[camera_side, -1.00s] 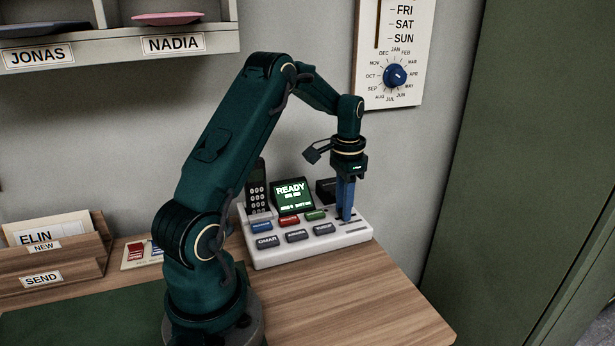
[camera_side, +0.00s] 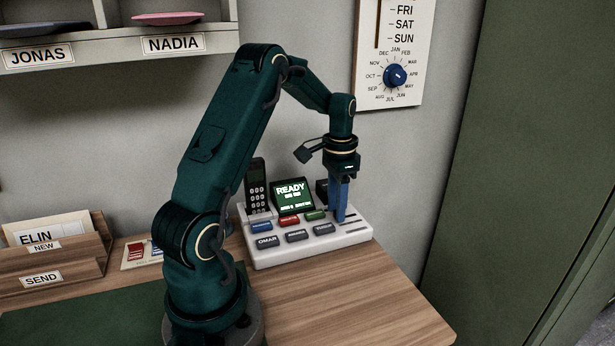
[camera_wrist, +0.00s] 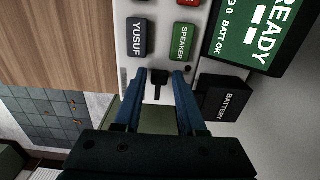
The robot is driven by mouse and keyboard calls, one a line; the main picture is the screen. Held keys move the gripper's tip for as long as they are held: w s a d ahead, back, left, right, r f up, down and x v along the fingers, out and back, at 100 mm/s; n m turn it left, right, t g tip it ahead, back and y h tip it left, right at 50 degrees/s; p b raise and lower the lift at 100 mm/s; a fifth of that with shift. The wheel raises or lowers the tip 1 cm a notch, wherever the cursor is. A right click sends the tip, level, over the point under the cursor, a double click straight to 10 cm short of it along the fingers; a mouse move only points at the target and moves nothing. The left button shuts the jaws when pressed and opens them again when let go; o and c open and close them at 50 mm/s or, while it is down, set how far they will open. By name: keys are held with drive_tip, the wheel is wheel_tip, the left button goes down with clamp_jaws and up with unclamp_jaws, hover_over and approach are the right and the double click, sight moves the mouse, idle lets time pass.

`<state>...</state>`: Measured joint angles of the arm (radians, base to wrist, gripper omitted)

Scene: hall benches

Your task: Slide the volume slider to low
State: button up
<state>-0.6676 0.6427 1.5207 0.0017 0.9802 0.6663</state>
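The white desk console (camera_side: 262,258) stands on the bench against the wall. Its black slider knob (camera_wrist: 158,77) shows in the wrist view between my fingertips, with the dark slot running below it in the picture, away from the YUSUF and SPEAKER keys. My gripper (camera_side: 340,220) points down at the console's right part, its blue fingers low over the slider. In the wrist view my gripper (camera_wrist: 160,76) has one finger on each side of the knob; whether both touch it is unclear. In the side view the fingers hide the knob. No low mark is readable.
The YUSUF key (camera_wrist: 139,37) and SPEAKER key (camera_wrist: 184,42) lie close to the fingertips. The lit READY screen (camera_side: 291,195) and the black BATTERY block (camera_wrist: 228,103) stand behind. A handset (camera_side: 257,184) is at the console's left. Bare bench lies in front.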

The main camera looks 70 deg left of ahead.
drive_tip(key=shift+r, duration=2.4)
drive_tip(key=shift+w+d, duration=0.1)
drive_tip(key=shift+d, duration=0.05)
drive_tip(key=s+d+r+m+t+y, duration=0.1)
drive_tip(key=d+r+m+t, duration=0.2)
drive_tip(key=d+r, duration=0.8)
drive_tip(key=s+d+f+n+t+h, duration=0.1)
drive_tip(key=s+d+f+n+t, duration=0.1)
drive_tip(key=s+d, duration=0.8)
wheel_tip(320, 180, down, 2)
drive_tip(key=shift+s+f+n+t, duration=0.1)
drive_tip(key=shift+s+n+t, duration=0.2)
drive_tip(key=shift+s+n, duration=0.35)
